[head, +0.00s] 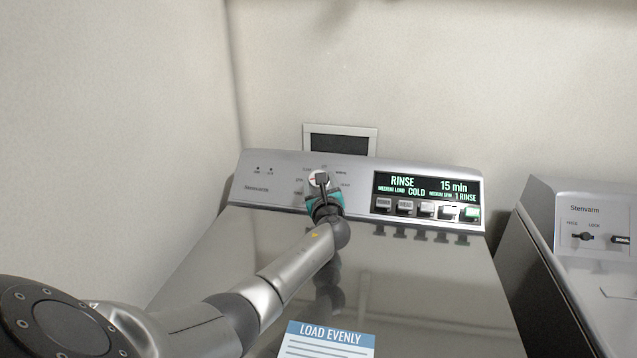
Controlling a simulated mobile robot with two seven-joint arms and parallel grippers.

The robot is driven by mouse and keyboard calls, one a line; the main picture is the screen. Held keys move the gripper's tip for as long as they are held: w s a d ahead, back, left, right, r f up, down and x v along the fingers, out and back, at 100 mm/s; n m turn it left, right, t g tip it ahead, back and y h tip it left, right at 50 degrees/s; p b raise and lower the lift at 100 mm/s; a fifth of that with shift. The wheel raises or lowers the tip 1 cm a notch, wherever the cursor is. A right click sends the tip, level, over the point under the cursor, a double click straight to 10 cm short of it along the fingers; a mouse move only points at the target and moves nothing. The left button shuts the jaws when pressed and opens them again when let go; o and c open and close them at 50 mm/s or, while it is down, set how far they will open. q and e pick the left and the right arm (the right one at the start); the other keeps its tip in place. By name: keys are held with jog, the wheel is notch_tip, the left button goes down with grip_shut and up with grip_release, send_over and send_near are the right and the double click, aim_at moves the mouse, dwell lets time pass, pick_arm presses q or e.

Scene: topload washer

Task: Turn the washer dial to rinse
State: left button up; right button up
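The washer (410,285) stands in front of me with its lid down and a sloped control panel at the back. The round dial (312,177) sits on the panel left of the display, partly hidden by my gripper. The display (427,188) reads RINSE, 15 min, medium load, cold, medium spin, 1 rinse. My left gripper (322,182) is at the dial, its fingers over the dial's face. I cannot tell whether the fingers are closed on it. My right gripper is not in view.
A row of buttons (425,208) lies under the display. A second Stenvarm machine (590,235) stands at the right, across a narrow gap. A LOAD EVENLY label (328,340) is on the lid. A wall is close behind, with another at the left.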

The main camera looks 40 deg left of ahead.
pick_arm(q)
jog(key=shift+w+d+n+g+y+b, duration=0.1)
jog(key=shift+n+g+y+b, duration=0.4)
jog(key=shift+n+g, duration=1)
jog(key=shift+n+y, duration=0.3)
jog(key=shift+n, duration=0.2)
jog(key=o, duration=1.4)
jog(key=shift+d+r+p, duration=0.1)
jog(key=shift+d+p, duration=0.15)
jog(key=shift+p, duration=0.05)
jog(key=p+v, duration=0.3)
jog(key=v, duration=1.1)
jog(key=shift+s+d, duration=0.25)
jog(key=shift+s, duration=0.1)
